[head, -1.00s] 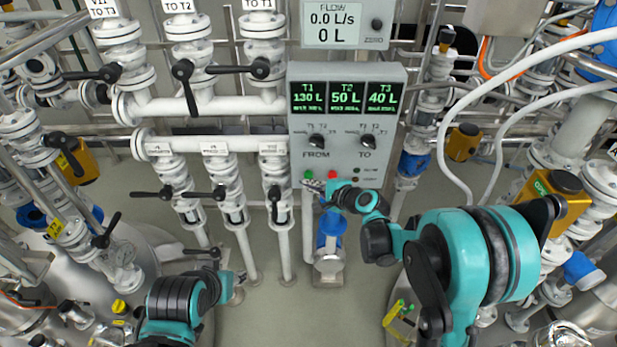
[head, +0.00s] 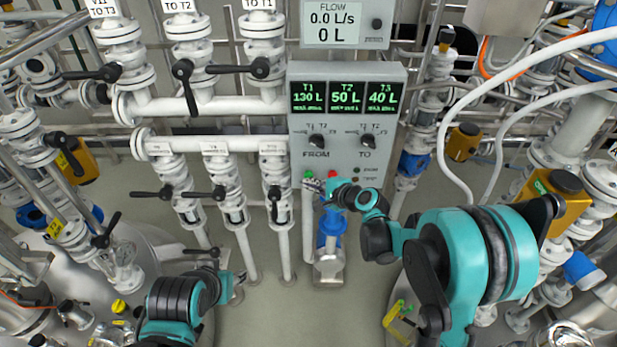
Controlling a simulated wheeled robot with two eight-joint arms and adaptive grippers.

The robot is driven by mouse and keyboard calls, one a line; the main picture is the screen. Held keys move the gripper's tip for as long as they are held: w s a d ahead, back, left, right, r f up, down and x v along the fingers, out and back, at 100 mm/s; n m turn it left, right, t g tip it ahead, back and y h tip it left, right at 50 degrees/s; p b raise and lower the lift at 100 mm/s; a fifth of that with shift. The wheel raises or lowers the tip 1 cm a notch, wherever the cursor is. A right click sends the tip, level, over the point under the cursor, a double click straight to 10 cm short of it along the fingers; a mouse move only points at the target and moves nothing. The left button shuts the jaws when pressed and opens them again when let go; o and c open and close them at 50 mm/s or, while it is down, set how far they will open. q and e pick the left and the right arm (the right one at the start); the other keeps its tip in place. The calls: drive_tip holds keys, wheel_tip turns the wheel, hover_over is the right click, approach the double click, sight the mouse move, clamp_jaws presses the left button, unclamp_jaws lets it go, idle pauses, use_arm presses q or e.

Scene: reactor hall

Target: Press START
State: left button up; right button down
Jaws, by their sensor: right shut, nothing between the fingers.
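The grey control panel (head: 338,165) stands at the centre, with T1, T2 and T3 displays reading 130 L, 50 L and 40 L. A green button (head: 308,174) sits at its lower left, and a red button (head: 332,174) sits to its right. No START label is legible. My right gripper (head: 311,184) is shut and empty, its tips just below the green button; whether they touch it I cannot tell. My left arm is at the lower left; its gripper (head: 238,280) is small and low, and its finger state is unclear.
The FROM knob (head: 316,141) and TO knob (head: 368,141) are above the buttons. A flow display (head: 333,22) reads 0.0 L/s and 0 L. White valve pipes (head: 217,185) with black handles stand left of the panel. White hoses (head: 447,150) curve at the right.

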drive_tip(key=shift+w, duration=0.25)
drive_tip(key=shift+w, duration=0.5)
idle(0.7)
drive_tip(key=shift+s, duration=0.95)
drive_tip(key=s+b, duration=0.1)
drive_tip(key=s, duration=0.4)
